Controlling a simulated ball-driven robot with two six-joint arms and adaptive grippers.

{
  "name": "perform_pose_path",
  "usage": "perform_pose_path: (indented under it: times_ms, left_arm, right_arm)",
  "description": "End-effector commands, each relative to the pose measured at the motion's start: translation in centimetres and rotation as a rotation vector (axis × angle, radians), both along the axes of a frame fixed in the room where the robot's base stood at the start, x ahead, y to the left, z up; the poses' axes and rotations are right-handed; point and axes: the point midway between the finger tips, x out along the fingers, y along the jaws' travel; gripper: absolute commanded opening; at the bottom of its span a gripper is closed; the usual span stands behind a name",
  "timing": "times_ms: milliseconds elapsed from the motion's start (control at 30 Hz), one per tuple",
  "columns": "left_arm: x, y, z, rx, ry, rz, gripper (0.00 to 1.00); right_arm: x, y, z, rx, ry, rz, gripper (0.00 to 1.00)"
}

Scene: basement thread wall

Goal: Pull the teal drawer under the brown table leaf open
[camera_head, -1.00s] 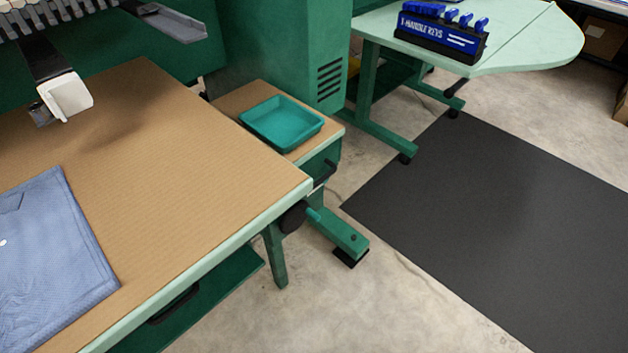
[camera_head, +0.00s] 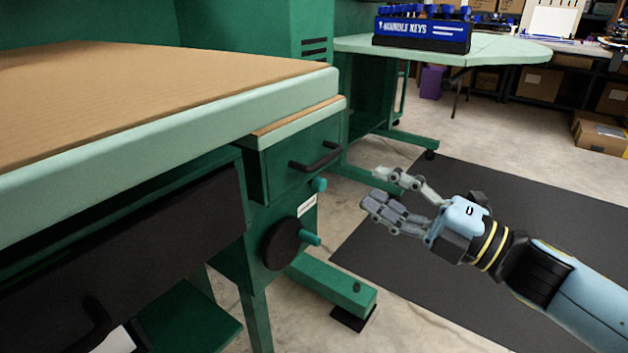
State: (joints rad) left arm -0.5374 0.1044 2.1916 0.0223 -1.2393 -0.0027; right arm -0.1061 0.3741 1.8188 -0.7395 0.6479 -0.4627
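The teal-green drawer (camera_head: 290,174) sits under the small brown-topped leaf (camera_head: 298,117) at the middle of the view. A black bar handle (camera_head: 315,158) is fixed across its front. The drawer looks shut against its frame. My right gripper (camera_head: 369,185) comes in from the right, its fingers pointing left and spread apart with nothing between them. In the picture it is right of and a little below the handle, apart from it. My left gripper is not in view.
The large brown table (camera_head: 150,85) with a pale green edge fills the left. Below the drawer are a black round knob (camera_head: 282,244) and a green foot (camera_head: 330,284). A pale green table (camera_head: 500,50) with a blue key rack (camera_head: 422,30) stands behind. A dark mat (camera_head: 440,265) covers the right floor.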

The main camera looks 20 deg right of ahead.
Motion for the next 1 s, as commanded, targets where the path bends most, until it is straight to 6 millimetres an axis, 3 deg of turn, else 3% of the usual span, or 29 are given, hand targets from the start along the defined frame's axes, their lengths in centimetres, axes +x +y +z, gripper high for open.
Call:
perform_pose_path:
  times_ms: [500, 967, 1000]
  left_arm:
    - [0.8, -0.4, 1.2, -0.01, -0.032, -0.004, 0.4]
    - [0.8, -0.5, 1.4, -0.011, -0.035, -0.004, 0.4]
    - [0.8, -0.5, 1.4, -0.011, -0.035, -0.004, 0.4]
  right_arm:
    - [7.0, 5.4, 1.8, 0.005, -0.002, -0.004, 0.34]
    - [8.2, 6.3, 2.0, 0.004, 0.001, -0.003, 0.34]
    - [8.2, 6.3, 2.0, 0.004, 0.001, -0.003, 0.29]
